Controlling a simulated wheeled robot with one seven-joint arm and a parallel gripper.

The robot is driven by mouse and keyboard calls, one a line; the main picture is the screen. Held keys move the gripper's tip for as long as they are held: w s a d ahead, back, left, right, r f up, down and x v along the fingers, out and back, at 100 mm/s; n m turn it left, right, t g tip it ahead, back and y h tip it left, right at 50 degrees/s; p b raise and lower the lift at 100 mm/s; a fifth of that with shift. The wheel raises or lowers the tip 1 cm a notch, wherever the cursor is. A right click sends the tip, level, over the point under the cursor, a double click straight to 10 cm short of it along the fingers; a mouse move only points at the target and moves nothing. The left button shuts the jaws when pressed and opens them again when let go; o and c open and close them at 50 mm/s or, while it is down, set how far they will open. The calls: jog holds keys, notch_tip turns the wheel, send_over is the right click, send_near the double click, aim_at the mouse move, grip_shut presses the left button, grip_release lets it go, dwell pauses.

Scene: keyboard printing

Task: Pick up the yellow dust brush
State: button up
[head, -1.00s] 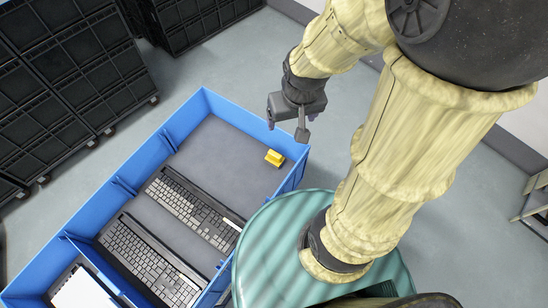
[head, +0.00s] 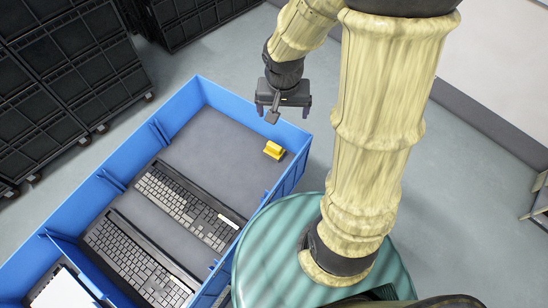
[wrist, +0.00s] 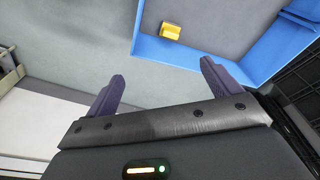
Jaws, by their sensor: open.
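The yellow dust brush (head: 274,150) is a small yellow block lying on the grey floor of the blue bin, near the bin's right end. It also shows in the wrist view (wrist: 171,31), at the top, close to the blue wall. My gripper (head: 283,112) is open and empty, above the bin's upper right wall and apart from the brush. In the wrist view my two purple-grey fingers (wrist: 162,84) are spread wide with nothing between them. The brush's underside is hidden.
The blue bin (head: 248,118) has raised walls around the brush. Two black keyboards (head: 190,209) (head: 138,262) lie in the bin, left of the brush. A white item (head: 62,290) lies in the nearer section. Black crates (head: 70,75) stand at left. Grey bin floor is clear beside the brush.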

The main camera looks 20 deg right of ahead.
aim_at(274, 146)
jog(key=w+f+m+b, duration=0.3)
jog(key=w+f+b, duration=0.1)
jog(key=f, duration=0.4)
jog(key=w+a+f+m+b, duration=0.1)
jog(key=w+f+m+b, duration=0.2)
jog(key=f+b, duration=0.4)
notch_tip(274, 146, down, 2)
jog(key=shift+w+f+h, duration=0.15)
jog(key=shift+w+h, duration=0.25)
jog(key=shift+w, duration=0.25)
jog(key=f, duration=0.4)
jog(key=f+b, duration=0.1)
jog(key=f, duration=0.3)
jog(key=w+d+f, duration=0.1)
jog(key=f, duration=0.3)
jog(key=shift+w+d+b, duration=0.1)
jog(key=shift+b, duration=0.3)
jog(key=shift+w+d+f+b, duration=0.1)
jog(key=shift+f+b, duration=0.05)
jog(key=shift+f, duration=1.2)
jog(key=shift+w+d+f+b, duration=0.1)
jog(key=shift+f+b, duration=0.05)
jog(key=shift+f, duration=1.15)
jog(key=shift+c, duration=0.2)
